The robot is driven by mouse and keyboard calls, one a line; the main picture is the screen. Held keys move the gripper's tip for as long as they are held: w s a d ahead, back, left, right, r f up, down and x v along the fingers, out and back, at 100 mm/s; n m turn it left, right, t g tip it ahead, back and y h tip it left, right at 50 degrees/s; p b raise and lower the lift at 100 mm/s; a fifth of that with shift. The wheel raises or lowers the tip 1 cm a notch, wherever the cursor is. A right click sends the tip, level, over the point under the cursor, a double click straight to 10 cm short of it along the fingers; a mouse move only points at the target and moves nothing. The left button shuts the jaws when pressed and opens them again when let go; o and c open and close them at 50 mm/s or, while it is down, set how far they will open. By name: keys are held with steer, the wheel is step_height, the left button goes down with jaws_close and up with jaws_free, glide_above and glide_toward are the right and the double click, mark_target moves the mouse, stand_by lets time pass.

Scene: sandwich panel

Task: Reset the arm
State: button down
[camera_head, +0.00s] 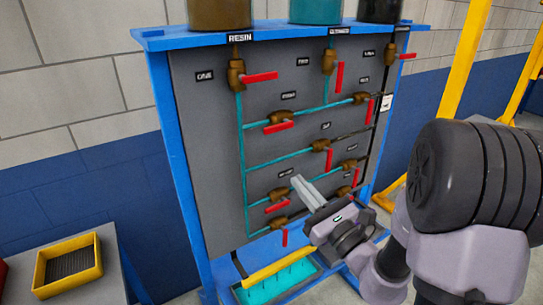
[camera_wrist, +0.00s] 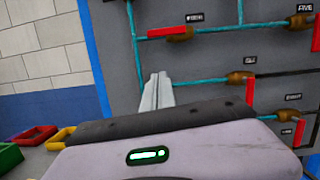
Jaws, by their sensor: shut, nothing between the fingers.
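My gripper (camera_head: 303,188) is shut and empty, its two pale fingers together. In the head view it points up and left in front of the lower part of a grey pipe panel (camera_head: 205,170) in a blue frame. In the wrist view the fingers (camera_wrist: 157,88) stand close together before the panel. Brown valves with red handles sit on the pipes; one valve (camera_head: 282,194) is just left of the fingertips. I cannot tell whether the fingers touch anything. Part of the lower panel is hidden behind my gripper and wrist.
A yellow tray (camera_head: 93,272) sits on a table at the lower left. A teal basin (camera_head: 243,294) with a yellow edge lies under the panel. Tanks stand on top of the frame (camera_head: 160,42). Yellow posts (camera_head: 463,62) rise at the right.

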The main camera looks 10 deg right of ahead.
steer(key=s+a+r+n+g+y, duration=0.1)
steer(key=s+a+n+g+y, duration=0.3)
steer(key=s+a+n+g, duration=0.45)
steer(key=s+a+n+g+y, duration=0.4)
steer(key=s+a+n+g, duration=0.15)
steer(key=a, duration=0.55)
steer(key=s+d+f+n+g+h, duration=0.25)
steer(key=s+f+n+h, duration=0.35)
steer(key=s+n+h, duration=0.4)
steer(key=d+r+n+t+h, duration=0.2)
steer(key=d+h, duration=0.1)
steer(key=d, duration=0.4)
steer(key=shift+w+d+r+t, duration=0.15)
steer(key=shift+w+d+t, duration=0.1)
steer(key=shift+d+t, duration=0.1)
